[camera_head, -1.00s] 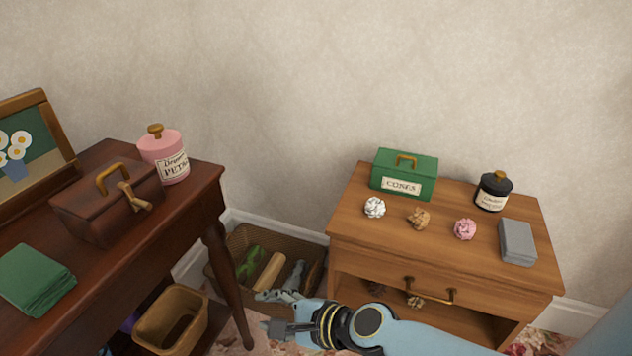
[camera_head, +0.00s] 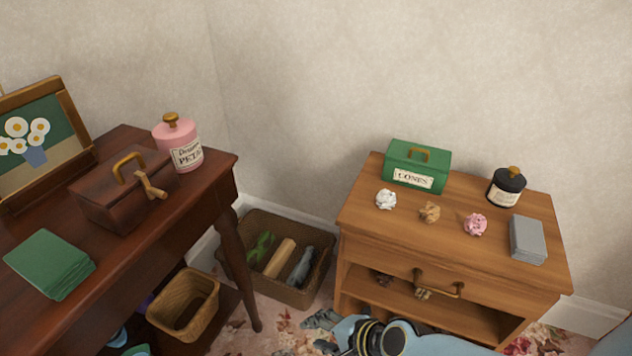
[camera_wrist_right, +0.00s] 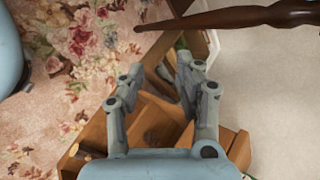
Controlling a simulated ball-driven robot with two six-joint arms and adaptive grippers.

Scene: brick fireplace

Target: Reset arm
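My right arm comes in at the bottom of the head view, low in front of the wooden cabinet (camera_head: 450,235). My right gripper (camera_head: 324,330) is near the bottom edge, partly cut off. In the right wrist view, its two fingers (camera_wrist_right: 158,80) stand apart with nothing held between them. Wooden surfaces and part of a basket (camera_wrist_right: 195,50) show beyond the fingers. My left gripper is not in view.
A wicker basket (camera_head: 325,265) with several items stands on the floor left of the cabinet. The cabinet top holds a green box (camera_head: 417,166), a black jar (camera_head: 506,189), crumpled balls and a grey stack (camera_head: 527,238). A dark table (camera_head: 165,245) stands at left.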

